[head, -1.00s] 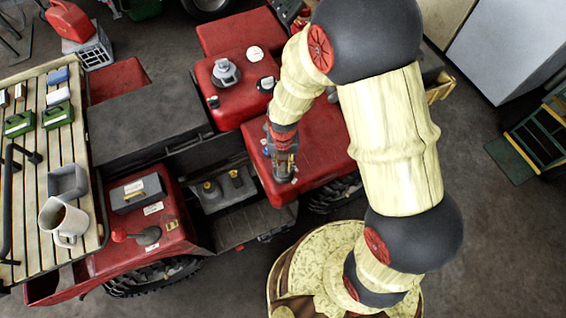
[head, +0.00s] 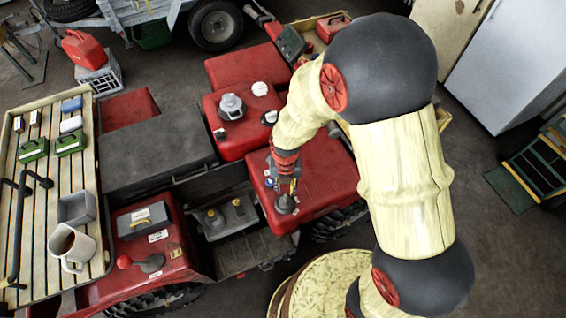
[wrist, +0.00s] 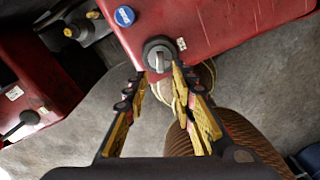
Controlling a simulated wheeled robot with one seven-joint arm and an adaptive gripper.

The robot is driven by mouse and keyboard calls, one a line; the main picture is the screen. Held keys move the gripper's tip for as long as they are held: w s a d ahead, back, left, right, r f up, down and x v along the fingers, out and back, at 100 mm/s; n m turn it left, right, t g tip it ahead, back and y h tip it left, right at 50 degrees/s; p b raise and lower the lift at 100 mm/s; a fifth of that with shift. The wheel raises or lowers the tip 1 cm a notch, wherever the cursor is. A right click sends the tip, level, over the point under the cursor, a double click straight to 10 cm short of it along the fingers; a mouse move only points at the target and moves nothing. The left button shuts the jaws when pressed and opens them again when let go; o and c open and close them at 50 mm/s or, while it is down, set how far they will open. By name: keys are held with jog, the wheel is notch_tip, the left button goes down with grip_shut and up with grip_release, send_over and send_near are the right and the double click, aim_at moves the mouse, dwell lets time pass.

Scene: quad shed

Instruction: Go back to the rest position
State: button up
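My gripper (head: 286,188) is over the front right red body panel (head: 330,180) of the quad in the head view. In the wrist view my gripper's fingers (wrist: 160,80) are spread apart with nothing held between them. A dark cap with a grey grip (wrist: 158,55) sits on the red panel just beyond the fingertips. The same cap (head: 286,204) shows just below my gripper in the head view. A blue round cap (wrist: 124,16) is on the red panel in the wrist view.
A slatted rack (head: 28,215) at left holds a white mug (head: 72,247), a grey tray (head: 76,208) and green boxes. Another red panel (head: 245,140) carries a grey cap (head: 231,106). A white fridge (head: 515,65) stands at the right. Floor between is open.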

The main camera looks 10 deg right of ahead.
jog(key=m, duration=0.3)
jog(key=shift+s+d+m, duration=0.1)
jog(key=shift+s+m, duration=0.3)
jog(key=s+d+r+m+t+b, duration=0.2)
jog(key=s+d+r+m+b, duration=0.1)
jog(key=r+m, duration=0.4)
jog(key=s+d+r+m+t+b, duration=0.1)
jog(key=s+d+r+m+b, duration=0.3)
jog(key=m, duration=0.9)
jog(key=s+d+r+m+t+b, duration=0.2)
jog(key=s+d+r+m+b, duration=0.2)
jog(key=r+m, duration=0.6)
jog(key=shift+s+d+r+m+t+b, duration=0.2)
jog(key=shift+d+r+m+t+b, duration=0.15)
jog(key=shift+r+b, duration=0.35)
jog(key=shift+d, duration=0.1)
